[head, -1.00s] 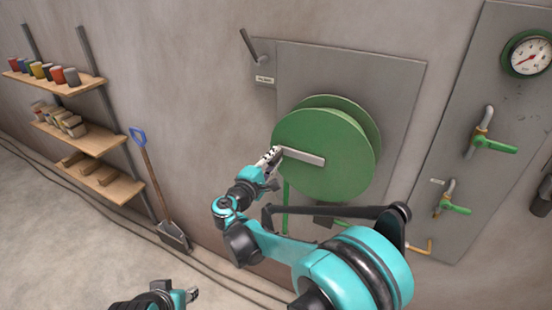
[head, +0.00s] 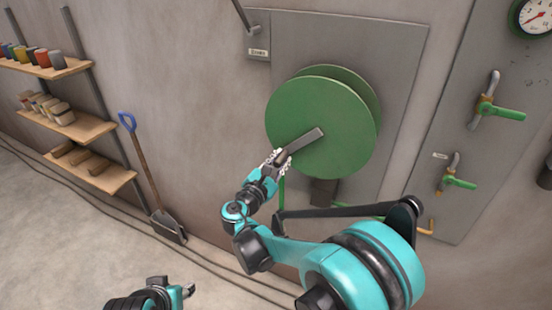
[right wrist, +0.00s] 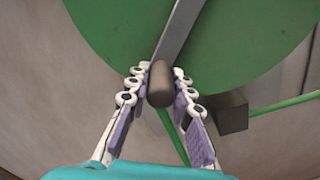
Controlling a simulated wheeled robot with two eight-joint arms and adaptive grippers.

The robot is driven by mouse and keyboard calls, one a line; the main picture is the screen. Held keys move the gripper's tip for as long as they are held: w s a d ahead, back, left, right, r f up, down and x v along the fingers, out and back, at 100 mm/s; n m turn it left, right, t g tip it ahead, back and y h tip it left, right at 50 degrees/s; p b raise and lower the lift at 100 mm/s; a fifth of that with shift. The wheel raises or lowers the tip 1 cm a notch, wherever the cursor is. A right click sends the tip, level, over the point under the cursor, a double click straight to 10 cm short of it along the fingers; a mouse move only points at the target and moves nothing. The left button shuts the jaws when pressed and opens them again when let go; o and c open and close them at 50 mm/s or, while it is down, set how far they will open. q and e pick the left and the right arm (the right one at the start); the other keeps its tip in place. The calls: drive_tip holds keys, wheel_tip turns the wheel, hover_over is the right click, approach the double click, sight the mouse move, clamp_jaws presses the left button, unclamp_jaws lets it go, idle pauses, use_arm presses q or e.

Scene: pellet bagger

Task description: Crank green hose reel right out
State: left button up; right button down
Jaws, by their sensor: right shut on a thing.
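The green hose reel (head: 340,110) is mounted on a grey wall plate, and its disc faces me. A grey crank arm (head: 307,141) runs from the disc's middle to the lower left. My right gripper (head: 279,159) is at its outer end, shut on the dark crank handle. In the right wrist view the rounded handle (right wrist: 160,84) sits between the two fingers, in front of the disc. A green hose (right wrist: 285,105) runs off to the right below the reel. My left gripper (head: 189,290) is low in the head view, away from the reel; its jaws are too small to read.
A lever (head: 241,16) with a label is on the wall at the upper left of the reel. Green-handled valves (head: 500,112) and a gauge (head: 535,17) are on a panel at right. Shelves (head: 78,128) and a shovel (head: 150,180) stand at left.

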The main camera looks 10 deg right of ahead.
drive_tip(key=shift+s+d+f+n, duration=0.2)
drive_tip(key=shift+d+f+n, duration=0.1)
drive_tip(key=shift+n, duration=0.1)
drive_tip(key=c, duration=1.3)
unclamp_jaws()
drive_tip(key=v, duration=1.2)
